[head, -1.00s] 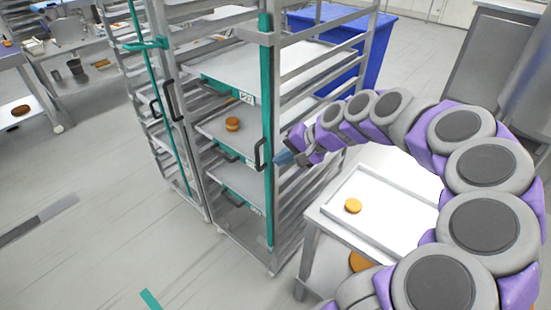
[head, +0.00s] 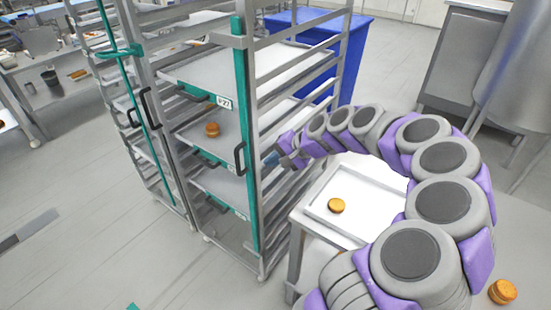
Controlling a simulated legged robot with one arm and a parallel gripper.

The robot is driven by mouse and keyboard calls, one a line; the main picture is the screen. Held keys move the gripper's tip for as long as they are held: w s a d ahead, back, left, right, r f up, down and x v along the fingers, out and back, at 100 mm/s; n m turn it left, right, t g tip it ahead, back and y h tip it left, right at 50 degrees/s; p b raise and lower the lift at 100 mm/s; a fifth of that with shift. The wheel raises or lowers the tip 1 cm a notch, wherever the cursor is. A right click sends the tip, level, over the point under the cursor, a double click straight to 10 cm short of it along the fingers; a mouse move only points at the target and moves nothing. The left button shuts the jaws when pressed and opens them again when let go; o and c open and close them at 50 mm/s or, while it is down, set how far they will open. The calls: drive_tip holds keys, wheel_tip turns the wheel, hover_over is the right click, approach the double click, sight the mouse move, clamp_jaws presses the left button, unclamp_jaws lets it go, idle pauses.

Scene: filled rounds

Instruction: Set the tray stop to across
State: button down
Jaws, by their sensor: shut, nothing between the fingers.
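A tall metal rack (head: 260,93) stands in the middle of the head view. A green upright bar (head: 241,75), which looks like the tray stop, runs along its front right corner post. A black loop handle (head: 240,159) sits partway down it. The bar stands upright beside the tray fronts, not across them. My gripper (head: 283,150) is at the rack's right side, to the right of the bar and handle and apart from them. It is shut and empty, small and partly hidden by its own wrist.
A second rack (head: 128,105) with a green bar adjoins on the left. A table with a white tray (head: 370,175) and a round bun (head: 336,206) stands below my arm. A blue bin (head: 345,60) is behind the rack. Another bun (head: 502,292) lies lower right. Floor is open at left.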

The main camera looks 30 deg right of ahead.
sight(248, 161)
drive_tip(key=shift+w+a+f+b, duration=0.3)
drive_tip(key=shift+w+a+f, duration=0.4)
drive_tip(key=shift+w, duration=0.45)
drive_tip(key=shift+w+a+f+b, duration=0.25)
drive_tip(key=shift+w+a+f, duration=0.4)
drive_tip(key=shift+w, duration=0.45)
drive_tip(key=shift+w+a+f+b, duration=0.3)
drive_tip(key=shift+w+a+f, duration=0.2)
drive_tip(key=shift+w+a, duration=0.5)
drive_tip(key=shift+w+d, duration=0.15)
drive_tip(key=shift+d, duration=0.05)
